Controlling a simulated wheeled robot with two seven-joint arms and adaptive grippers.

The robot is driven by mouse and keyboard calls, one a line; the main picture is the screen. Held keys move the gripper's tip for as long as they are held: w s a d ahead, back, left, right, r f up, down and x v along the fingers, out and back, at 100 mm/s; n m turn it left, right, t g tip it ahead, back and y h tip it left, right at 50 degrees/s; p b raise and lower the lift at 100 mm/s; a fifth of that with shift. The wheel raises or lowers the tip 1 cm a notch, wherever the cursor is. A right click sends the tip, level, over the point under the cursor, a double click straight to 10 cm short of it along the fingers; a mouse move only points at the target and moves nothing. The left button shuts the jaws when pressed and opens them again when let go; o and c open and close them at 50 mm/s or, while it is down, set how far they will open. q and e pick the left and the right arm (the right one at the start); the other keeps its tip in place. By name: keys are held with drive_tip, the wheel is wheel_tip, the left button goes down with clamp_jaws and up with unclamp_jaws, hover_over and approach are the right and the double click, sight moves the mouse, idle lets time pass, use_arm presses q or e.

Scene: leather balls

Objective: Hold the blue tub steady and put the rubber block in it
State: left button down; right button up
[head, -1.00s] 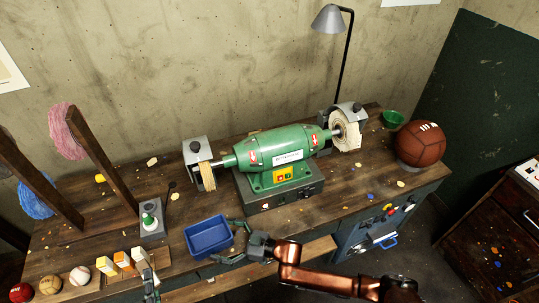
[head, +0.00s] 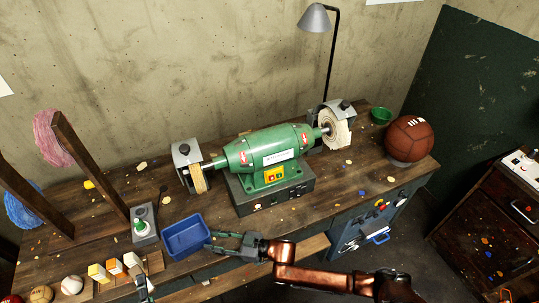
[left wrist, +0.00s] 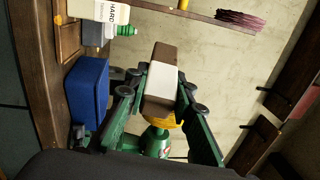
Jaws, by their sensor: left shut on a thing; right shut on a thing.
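The blue tub (head: 185,238) stands upright on the bench near its front edge, and its inside looks empty. My right gripper (head: 212,241) is shut on the tub's right wall. My left gripper (head: 140,276) is left of the tub, low in the head view. In the left wrist view its green fingers are shut on the rubber block (left wrist: 162,82), which is brown with a white band. The block (head: 131,260) shows at the right end of a short row. The tub (left wrist: 88,92) is also in the left wrist view, apart from the block.
Two other blocks (head: 97,272) (head: 114,266) stand left of the held one. A grey box with a green button (head: 140,229) is behind them. A green buffing machine (head: 268,158) stands behind the tub. Balls (head: 72,285) lie at the front left.

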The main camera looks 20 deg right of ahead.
clamp_jaws()
drive_tip(key=c, duration=0.6)
unclamp_jaws()
drive_tip(key=o, duration=1.6)
drive_tip(key=shift+c, duration=0.2)
drive_tip(key=shift+c, duration=0.7)
